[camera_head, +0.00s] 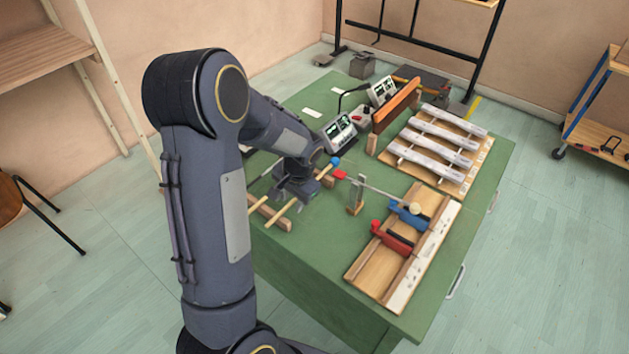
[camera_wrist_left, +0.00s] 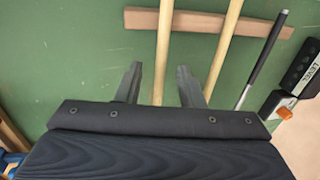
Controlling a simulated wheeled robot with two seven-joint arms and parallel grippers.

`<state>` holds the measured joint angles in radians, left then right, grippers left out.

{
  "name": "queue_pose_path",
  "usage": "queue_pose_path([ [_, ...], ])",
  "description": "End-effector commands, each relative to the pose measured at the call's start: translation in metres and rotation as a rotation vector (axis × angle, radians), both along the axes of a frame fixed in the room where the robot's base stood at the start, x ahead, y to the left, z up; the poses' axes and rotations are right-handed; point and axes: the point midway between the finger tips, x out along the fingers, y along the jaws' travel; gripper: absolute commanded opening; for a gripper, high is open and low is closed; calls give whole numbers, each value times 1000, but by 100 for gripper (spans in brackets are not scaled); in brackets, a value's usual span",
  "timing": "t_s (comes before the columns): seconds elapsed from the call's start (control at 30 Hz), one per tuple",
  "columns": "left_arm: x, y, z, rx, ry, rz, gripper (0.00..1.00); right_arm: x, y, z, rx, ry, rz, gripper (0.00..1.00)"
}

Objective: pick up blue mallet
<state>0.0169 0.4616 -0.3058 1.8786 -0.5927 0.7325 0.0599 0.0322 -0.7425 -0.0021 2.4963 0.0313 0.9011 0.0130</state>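The blue mallet has a round blue head (camera_head: 335,161) and a pale wooden stick (camera_head: 282,212) that runs to the lower left on the green table. My left gripper (camera_head: 289,199) is over the sticks and hides part of them. In the left wrist view, its two fingers (camera_wrist_left: 158,68) are apart, with one wooden stick (camera_wrist_left: 163,40) between them. This seems to be the blue mallet's stick; its head is hidden there. A second wooden stick (camera_wrist_left: 225,45) lies outside the fingers, to the right. The gap in height is unclear. My right gripper is not in view.
A wooden bar (camera_wrist_left: 260,28) lies across under the sticks. A dark rod (camera_wrist_left: 265,60) lies farther right. A small wooden stand (camera_head: 355,195), a board with blue and red clamps (camera_head: 375,272), metal bars (camera_head: 436,143) and display boxes (camera_head: 338,131) share the table (camera_head: 305,275).

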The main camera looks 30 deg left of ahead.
Motion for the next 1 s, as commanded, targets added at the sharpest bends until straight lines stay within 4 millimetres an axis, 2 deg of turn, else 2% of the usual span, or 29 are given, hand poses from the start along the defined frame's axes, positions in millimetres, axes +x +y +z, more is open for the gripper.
queue_pose_path([
  [0.17, 0, 0, 0, 0, 0, 0, 35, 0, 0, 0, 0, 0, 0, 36],
  [0.43, 0, 0, 0, 0, 0, 1, 0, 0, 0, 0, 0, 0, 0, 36],
  [0.8, 0, 0, 1, 0, -1, 1, 0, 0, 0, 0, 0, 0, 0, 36],
  [1.0, 1, 0, 14, 0, -4, 1, 0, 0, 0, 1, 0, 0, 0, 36],
])
